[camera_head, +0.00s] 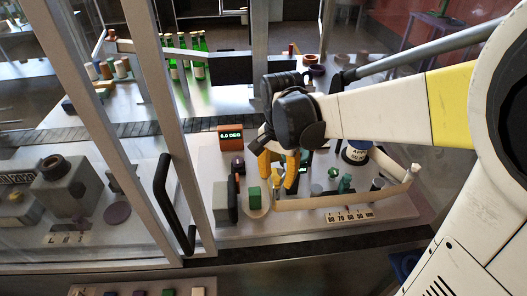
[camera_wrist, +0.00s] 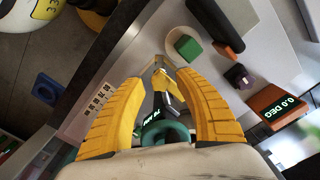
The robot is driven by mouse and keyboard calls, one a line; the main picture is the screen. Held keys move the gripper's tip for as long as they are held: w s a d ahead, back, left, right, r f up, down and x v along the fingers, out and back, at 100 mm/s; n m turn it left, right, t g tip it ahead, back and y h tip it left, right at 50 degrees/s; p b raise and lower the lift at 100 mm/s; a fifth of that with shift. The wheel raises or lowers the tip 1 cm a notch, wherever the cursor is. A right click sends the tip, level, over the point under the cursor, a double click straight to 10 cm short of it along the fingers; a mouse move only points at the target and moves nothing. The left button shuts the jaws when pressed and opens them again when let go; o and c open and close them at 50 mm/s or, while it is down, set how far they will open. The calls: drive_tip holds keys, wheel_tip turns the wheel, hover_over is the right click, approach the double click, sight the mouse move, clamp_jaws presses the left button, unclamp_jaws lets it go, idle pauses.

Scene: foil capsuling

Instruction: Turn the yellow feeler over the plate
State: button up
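My gripper (camera_wrist: 159,65) has two ribbed yellow-orange fingers pointing down over the bench; it also shows in the head view (camera_head: 279,178). A dark part with a green ring (camera_wrist: 165,131) and a small mm readout lies between the fingers. A round pale plate (camera_wrist: 172,38) carries a green block (camera_wrist: 188,48), beyond the fingertips. In the head view the green block (camera_head: 254,195) is left of my gripper.
An orange readout box (camera_head: 232,137) shows 0.0 DEG in the wrist view. A dark purple knob (camera_head: 238,166) and a grey block (camera_head: 222,202) stand near the plate. A number strip (camera_head: 350,216) lies right. A glazed frame with a black handle (camera_head: 174,203) stands left.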

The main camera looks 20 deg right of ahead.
clamp_jaws()
drive_tip(key=shift+n, duration=0.4)
drive_tip(key=n, duration=0.6)
drive_tip(key=shift+n+p, duration=0.3)
drive_tip(key=n, duration=0.3)
drive_tip(key=shift+n, duration=2.2)
